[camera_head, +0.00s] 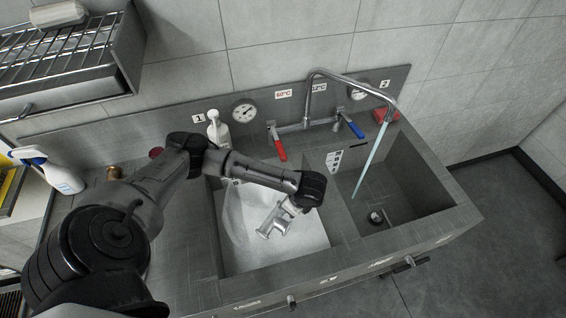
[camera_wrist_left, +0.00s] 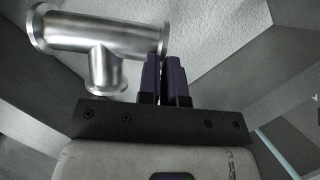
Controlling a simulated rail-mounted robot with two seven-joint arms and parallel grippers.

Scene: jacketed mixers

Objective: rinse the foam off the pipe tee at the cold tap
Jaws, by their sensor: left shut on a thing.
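The pipe tee (camera_head: 275,222) is shiny metal. My left gripper (camera_head: 291,207) is shut on it and holds it over the left basin (camera_head: 232,262), which has white foam or liquid in it. In the left wrist view the tee (camera_wrist_left: 105,42) sticks out to the left of the closed purple fingers (camera_wrist_left: 168,80); I make out no clear foam on its visible side. The tap (camera_head: 312,85) has its spout over the right basin (camera_head: 425,192), and a bluish water stream (camera_head: 371,158) falls there. The blue handle (camera_head: 351,125) and red handle (camera_head: 277,145) stand at the tap's base. My right gripper is out of view.
A divider (camera_head: 338,205) separates the basins; the right basin holds a drain fitting (camera_head: 377,217). A white pump bottle (camera_head: 216,131) and a red block (camera_head: 386,114) stand on the rear ledge. A spray bottle (camera_head: 52,172) and wire rack (camera_head: 58,55) are at left.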

